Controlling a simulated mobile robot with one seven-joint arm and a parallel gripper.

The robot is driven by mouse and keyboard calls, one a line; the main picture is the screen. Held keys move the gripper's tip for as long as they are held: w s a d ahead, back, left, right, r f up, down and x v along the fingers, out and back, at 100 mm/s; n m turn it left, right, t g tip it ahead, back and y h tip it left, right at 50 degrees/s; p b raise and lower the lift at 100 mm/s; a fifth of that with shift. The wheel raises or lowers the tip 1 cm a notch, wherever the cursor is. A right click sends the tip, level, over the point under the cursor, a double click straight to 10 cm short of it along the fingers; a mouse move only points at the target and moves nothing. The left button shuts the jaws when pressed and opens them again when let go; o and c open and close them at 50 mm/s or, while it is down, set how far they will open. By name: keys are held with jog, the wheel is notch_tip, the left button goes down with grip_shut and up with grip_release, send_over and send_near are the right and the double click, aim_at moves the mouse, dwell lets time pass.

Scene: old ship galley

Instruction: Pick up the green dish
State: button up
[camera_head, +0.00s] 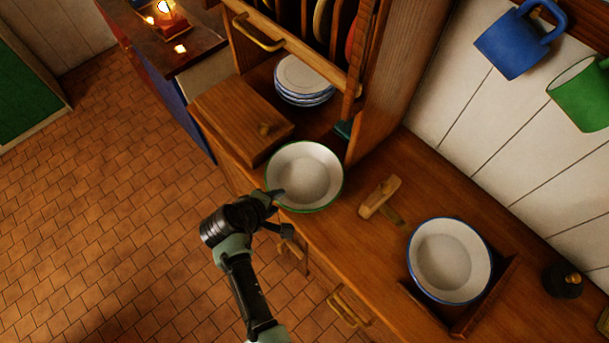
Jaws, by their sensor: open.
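The green dish (305,175) is a round white enamel bowl with a green rim. It rests upright on the wooden counter, near the front edge, and looks empty. My gripper (279,210) is open at the dish's lower left rim. One finger reaches up to the rim and the other shows just below it. I cannot tell whether the fingers touch the dish or straddle its rim.
A blue-rimmed bowl (449,260) sits in a wooden tray (468,319) to the right. A wooden box (238,113) stands close behind the dish, by stacked plates (304,79). A wooden-handled tool (379,196) lies right. Mugs hang on the wall.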

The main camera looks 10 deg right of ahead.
jog(key=shift+x, duration=1.1)
grip_shut()
dwell(0.7)
